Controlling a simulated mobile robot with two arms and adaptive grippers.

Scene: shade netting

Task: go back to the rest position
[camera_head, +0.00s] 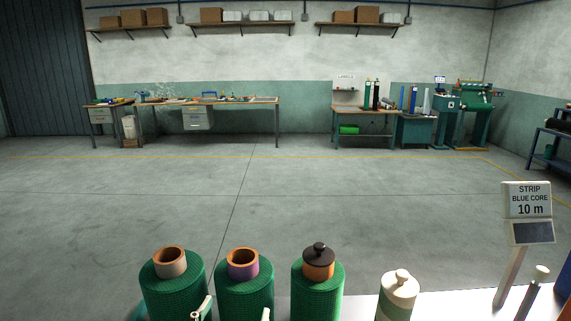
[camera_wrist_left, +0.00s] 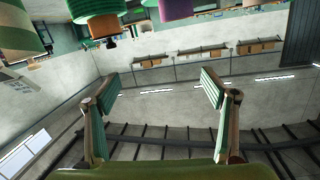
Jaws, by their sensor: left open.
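My left gripper (camera_head: 233,313) shows at the bottom edge of the head view, with only its fingertips visible in front of the green rolls. In the left wrist view the left gripper (camera_wrist_left: 160,92) is open, its two green-padded fingers wide apart with nothing between them. Three green netting rolls stand upright along the bottom of the head view: one with a grey-rimmed core (camera_head: 171,262), one with a purple core (camera_head: 243,264), and one with a dark knobbed plug (camera_head: 318,262) in an orange core. My right gripper is not in view.
A cream knobbed roll (camera_head: 398,292) stands on the white surface (camera_head: 448,304). A sign (camera_head: 526,200) reading "STRIP BLUE CORE 10 m" stands at right. Workbenches (camera_head: 235,99) line the far wall. The floor (camera_head: 240,185) between is clear.

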